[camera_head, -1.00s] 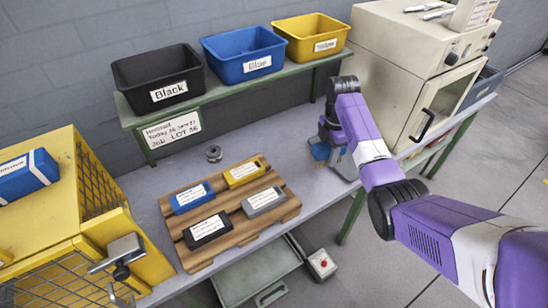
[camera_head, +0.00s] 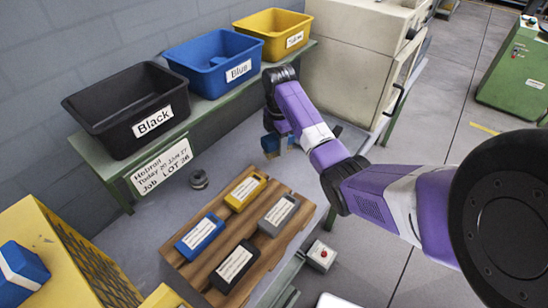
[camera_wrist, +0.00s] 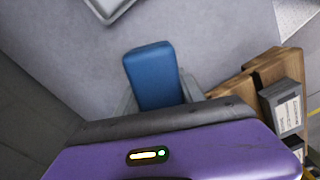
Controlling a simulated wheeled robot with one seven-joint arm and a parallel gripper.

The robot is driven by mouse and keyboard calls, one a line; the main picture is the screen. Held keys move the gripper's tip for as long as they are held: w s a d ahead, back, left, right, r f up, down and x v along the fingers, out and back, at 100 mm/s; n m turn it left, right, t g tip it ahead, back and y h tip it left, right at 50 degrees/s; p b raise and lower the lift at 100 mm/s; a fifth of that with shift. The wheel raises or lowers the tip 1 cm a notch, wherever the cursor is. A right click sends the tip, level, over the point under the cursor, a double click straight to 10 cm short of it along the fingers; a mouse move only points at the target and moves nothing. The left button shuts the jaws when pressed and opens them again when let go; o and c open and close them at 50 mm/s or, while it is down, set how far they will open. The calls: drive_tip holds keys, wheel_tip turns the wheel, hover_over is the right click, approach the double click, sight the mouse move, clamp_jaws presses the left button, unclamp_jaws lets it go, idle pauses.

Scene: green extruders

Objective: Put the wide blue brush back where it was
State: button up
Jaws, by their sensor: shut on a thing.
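The wide blue brush (camera_wrist: 153,75) shows in the wrist view as a blue block held above the grey bench. Its bristles cannot be made out there. My gripper (camera_wrist: 158,100) is shut on it, with grey fingers partly hidden behind my purple wrist. In the head view, my gripper (camera_head: 278,143) hangs over the bench behind the wooden board, below the shelf's right end.
A wooden board (camera_head: 262,262) holds several labelled cases. Black (camera_head: 130,105), blue (camera_head: 213,58) and yellow (camera_head: 273,31) bins stand on the green shelf. A cream oven (camera_head: 352,60) stands to the right. A small metal part (camera_head: 199,180) lies on the bench. A grey tray edge (camera_wrist: 108,12) shows in the wrist view.

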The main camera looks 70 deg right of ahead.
sight(278, 164)
drive_tip(key=shift+f, duration=3)
drive_tip(key=shift+f, duration=0.2)
drive_tip(key=o, duration=1.3)
wheel_tip(278, 164, up, 12)
drive_tip(key=shift+r, duration=0.2)
